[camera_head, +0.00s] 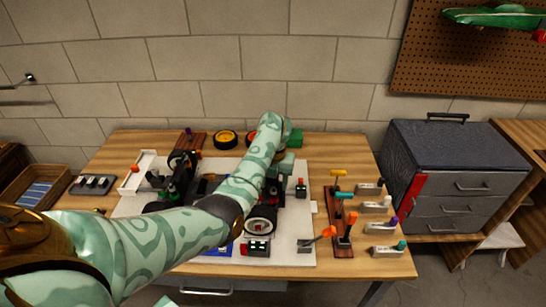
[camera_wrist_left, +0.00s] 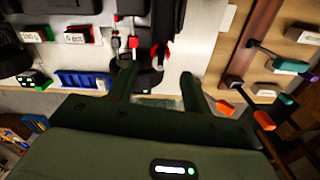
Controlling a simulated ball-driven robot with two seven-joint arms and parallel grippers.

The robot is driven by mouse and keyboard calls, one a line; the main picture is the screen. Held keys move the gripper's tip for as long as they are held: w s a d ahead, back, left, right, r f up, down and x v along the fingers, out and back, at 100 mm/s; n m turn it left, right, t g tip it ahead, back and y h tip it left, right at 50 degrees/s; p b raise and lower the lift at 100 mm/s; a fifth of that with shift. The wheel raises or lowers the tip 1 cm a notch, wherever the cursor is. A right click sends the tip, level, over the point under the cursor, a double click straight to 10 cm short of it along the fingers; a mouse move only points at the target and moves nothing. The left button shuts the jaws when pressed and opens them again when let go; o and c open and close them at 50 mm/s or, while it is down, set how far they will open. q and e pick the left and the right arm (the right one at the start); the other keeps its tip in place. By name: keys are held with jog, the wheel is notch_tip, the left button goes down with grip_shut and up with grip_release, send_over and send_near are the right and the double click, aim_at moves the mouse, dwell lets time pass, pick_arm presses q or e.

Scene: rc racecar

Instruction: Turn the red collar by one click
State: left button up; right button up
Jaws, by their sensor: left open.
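The RC car (camera_head: 262,218) lies on a white board, partly hidden by my left arm. In the left wrist view, a small red part (camera_wrist_left: 133,42) on a thin rod of the car looks like the red collar; its details are too small to tell. In the head view the gripper is mostly hidden behind my forearm and wrist. My right gripper is not in view.
Tools with orange and teal handles stand on a wooden rack (camera_head: 341,245) to the right. Several grey holders (camera_head: 384,250) with coloured knobs stand beside it. Yellow-rimmed wheels (camera_head: 227,137) lie at the back. A blue tray (camera_wrist_left: 85,80) sits left of the fingers in the wrist view.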

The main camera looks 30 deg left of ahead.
pick_arm(q)
notch_tip(320, 180, up, 11)
jog(key=p, duration=0.3)
jog(key=shift+f, duration=0.2)
